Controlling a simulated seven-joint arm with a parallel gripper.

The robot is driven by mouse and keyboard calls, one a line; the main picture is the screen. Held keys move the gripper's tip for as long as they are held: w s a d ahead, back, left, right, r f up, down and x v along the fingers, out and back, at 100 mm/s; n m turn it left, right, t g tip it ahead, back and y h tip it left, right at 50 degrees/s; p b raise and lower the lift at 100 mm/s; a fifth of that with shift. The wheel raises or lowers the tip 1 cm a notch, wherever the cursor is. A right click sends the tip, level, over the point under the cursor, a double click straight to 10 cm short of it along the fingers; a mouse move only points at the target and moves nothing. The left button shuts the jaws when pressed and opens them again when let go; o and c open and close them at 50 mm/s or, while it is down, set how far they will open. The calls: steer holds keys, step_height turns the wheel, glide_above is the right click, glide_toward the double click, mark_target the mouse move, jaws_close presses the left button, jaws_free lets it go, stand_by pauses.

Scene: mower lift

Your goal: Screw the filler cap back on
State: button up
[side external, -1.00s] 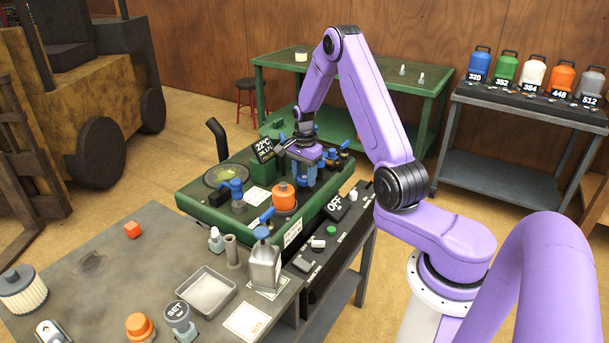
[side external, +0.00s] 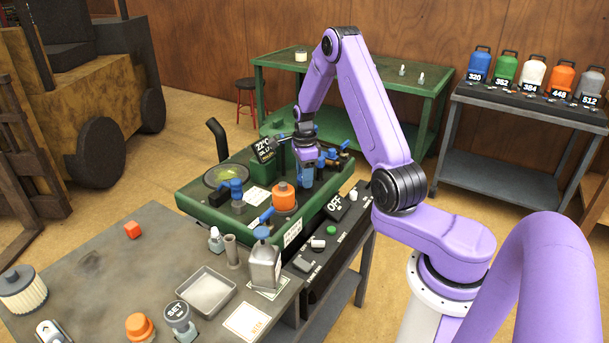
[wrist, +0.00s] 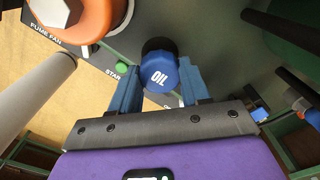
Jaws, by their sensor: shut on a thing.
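An orange-topped part (side external: 284,196) stands just left of my gripper on the deck. Blue-handled valves (side external: 232,188) stand further left. A control panel with a green button (side external: 331,230) runs along the front. A grey bottle (side external: 264,266) stands on the near table.

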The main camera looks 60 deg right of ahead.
steer(key=m, duration=0.5)
steer(key=shift+m, duration=0.4)
steer(key=shift+c, duration=0.9)
steer(key=o, duration=1.3)
steer(key=shift+o, duration=0.2)
steer(key=shift+r, duration=4.05)
